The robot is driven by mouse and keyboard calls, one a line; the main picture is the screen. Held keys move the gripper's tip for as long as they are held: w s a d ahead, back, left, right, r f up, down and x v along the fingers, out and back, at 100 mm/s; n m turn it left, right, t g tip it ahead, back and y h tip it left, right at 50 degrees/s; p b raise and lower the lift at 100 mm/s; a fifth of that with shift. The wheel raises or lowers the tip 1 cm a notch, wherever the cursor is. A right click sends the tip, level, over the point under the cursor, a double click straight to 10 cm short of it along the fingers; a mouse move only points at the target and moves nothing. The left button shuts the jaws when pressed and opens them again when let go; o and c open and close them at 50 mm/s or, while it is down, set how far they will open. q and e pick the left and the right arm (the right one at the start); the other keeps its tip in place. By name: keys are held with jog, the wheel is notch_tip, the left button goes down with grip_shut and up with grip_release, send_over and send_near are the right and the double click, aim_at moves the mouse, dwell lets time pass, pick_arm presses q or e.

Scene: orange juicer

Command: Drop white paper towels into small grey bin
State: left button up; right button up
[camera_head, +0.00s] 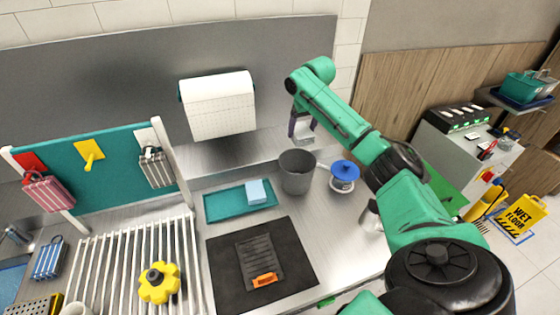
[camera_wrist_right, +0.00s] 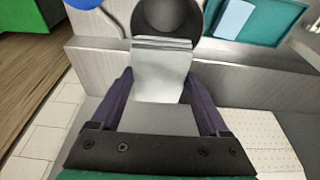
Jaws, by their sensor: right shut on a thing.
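My right gripper (camera_head: 301,126) is shut on a folded stack of white paper towels (camera_head: 305,136), held up near the back wall. In the head view the towels are above the small grey bin (camera_head: 297,182), apart from its rim. The right wrist view shows the towels (camera_wrist_right: 160,72) between the two dark fingers of the right gripper (camera_wrist_right: 158,80). There the bin (camera_wrist_right: 167,14) is dark and partly hidden behind the towels' upper edge. The bin stands upright on the steel counter. My left gripper is not in view.
A teal tray (camera_head: 222,206) with a light blue block (camera_head: 257,191) is left of the bin. A blue-lidded container (camera_head: 343,176) is right of it. A white paper roll (camera_head: 218,105) hangs on the back wall. A black mat (camera_head: 222,275) lies in front.

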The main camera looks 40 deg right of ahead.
aim_at(306, 142)
jog(key=shift+s+f, duration=0.1)
jog(key=shift+f, duration=0.15)
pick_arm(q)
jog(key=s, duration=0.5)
pick_arm(e)
jog(key=s+f, duration=0.2)
jog(key=s, duration=0.1)
jog(key=shift+s+f, duration=0.1)
jog(key=shift+x, duration=1.05)
jog(key=shift+w+a+f, duration=0.1)
jog(key=shift+w+f, duration=0.15)
jog(key=shift+w, duration=0.4)
jog(key=o, duration=0.8)
jog(key=shift+o, duration=1.3)
jog(key=shift+s+r, duration=0.15)
jog(key=shift+s, duration=0.1)
jog(key=shift+s+r, duration=0.1)
jog(key=shift+s, duration=0.05)
jog(key=shift+r, duration=0.35)
pick_arm(q)
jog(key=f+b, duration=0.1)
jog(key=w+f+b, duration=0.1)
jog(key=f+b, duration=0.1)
jog(key=b, duration=0.1)
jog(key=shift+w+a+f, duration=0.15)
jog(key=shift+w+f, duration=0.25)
pick_arm(e)
jog(key=v, duration=1.4)
jog(key=shift+s, duration=0.3)
